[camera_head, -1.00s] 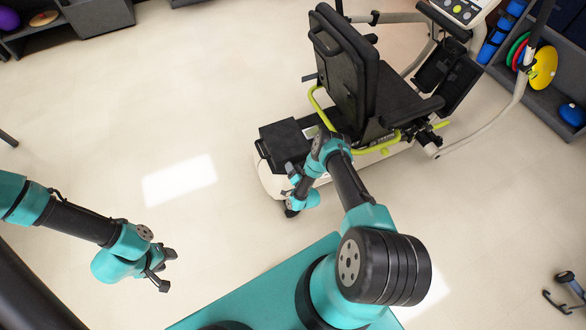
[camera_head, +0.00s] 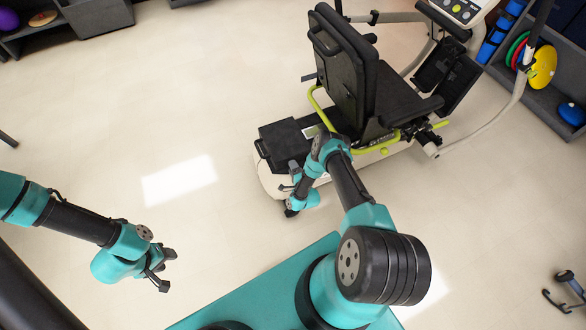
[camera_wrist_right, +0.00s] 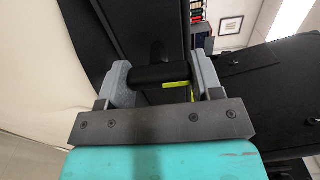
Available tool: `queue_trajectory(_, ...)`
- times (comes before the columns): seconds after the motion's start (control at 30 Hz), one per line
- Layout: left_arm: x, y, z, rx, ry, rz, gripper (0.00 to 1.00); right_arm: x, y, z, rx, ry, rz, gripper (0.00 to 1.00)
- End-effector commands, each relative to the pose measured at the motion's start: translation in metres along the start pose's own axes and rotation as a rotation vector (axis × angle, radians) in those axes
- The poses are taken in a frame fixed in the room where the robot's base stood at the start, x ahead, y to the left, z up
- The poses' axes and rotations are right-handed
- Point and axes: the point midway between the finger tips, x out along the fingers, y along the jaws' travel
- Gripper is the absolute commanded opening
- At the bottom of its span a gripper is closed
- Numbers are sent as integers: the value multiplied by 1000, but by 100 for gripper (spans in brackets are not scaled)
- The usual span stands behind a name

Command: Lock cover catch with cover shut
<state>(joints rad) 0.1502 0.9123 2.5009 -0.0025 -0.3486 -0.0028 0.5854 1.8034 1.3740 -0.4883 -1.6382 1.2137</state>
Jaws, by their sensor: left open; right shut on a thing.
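The cover (camera_head: 287,142) is a black box-like lid at the rear of the stepper, behind the seat. It looks shut from above. My right gripper (camera_head: 290,183) is low at the near side of the cover. In the right wrist view my right gripper (camera_wrist_right: 162,78) has its two grey fingers on either side of a short black bar (camera_wrist_right: 160,75), which looks like the cover catch. The catch is hidden by my arm in the head view. My left gripper (camera_head: 163,269) is open and empty above the floor, well away from the stepper.
The stepper's black seat (camera_head: 345,70) and yellow-green rail (camera_head: 318,105) stand just beyond the cover. Shelves with coloured discs (camera_head: 543,67) are at the top right. The floor (camera_head: 130,130) to the left is clear.

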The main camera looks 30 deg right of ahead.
Motion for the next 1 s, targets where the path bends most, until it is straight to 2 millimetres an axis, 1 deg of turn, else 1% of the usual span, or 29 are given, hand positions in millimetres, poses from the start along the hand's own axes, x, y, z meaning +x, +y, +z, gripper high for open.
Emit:
queue_trajectory(0.37, 0, 0, 0, 0, 0, 0, 44, 0, 0, 0, 9, 0, 0, 36)
queue_trajectory(0.4, 0, 0, 0, 0, 0, 0, 44, 0, 0, 0, 9, 0, 0, 60)
queue_trajectory(0.67, 0, 0, 0, 0, 0, 0, 44, 0, 0, 0, 8, 0, 0, 85)
queue_trajectory(1.0, 0, 0, 0, 0, 0, 0, 44, -3, 0, 0, 7, 0, 1, 85)
